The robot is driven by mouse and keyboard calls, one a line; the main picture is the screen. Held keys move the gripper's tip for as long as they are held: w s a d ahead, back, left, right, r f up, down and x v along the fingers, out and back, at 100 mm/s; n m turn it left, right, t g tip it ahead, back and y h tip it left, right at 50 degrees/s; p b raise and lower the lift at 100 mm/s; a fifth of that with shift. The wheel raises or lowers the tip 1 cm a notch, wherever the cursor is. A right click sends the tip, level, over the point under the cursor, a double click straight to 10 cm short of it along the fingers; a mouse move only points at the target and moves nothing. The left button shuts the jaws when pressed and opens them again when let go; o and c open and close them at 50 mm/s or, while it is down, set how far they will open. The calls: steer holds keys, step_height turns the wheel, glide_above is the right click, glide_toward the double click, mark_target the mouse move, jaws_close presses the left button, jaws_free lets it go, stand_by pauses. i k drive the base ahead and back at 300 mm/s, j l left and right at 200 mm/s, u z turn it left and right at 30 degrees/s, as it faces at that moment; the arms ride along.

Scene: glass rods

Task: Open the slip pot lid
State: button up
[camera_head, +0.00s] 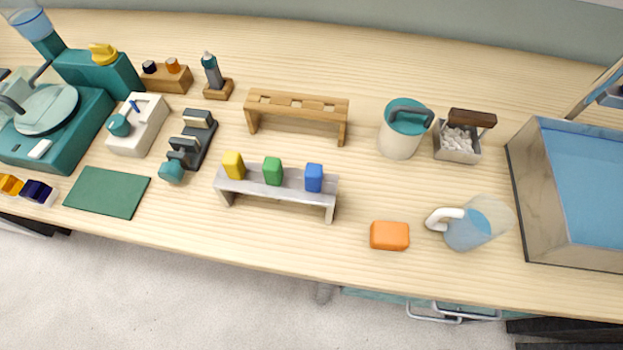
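What looks like the slip pot (398,144) is a cream cylinder standing upright at the right of the middle of the wooden table. My gripper is not in view.
A small box of white pieces with a brown handle (457,151) stands close to the pot's right. A clear jug (478,226) and an orange block (389,236) lie nearer the front. A wooden rack (297,104) is left of the pot. A walled basin (541,190) stands farther right.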

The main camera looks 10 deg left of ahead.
mark_target(406, 116)
steer(key=k+u, duration=0.2)
steer(key=u, duration=0.15)
steer(key=k+j+u, duration=0.1)
steer(key=u, duration=0.25)
steer(key=k+j+u, duration=0.15)
steer(key=u, duration=0.2)
steer(key=k, duration=0.05)
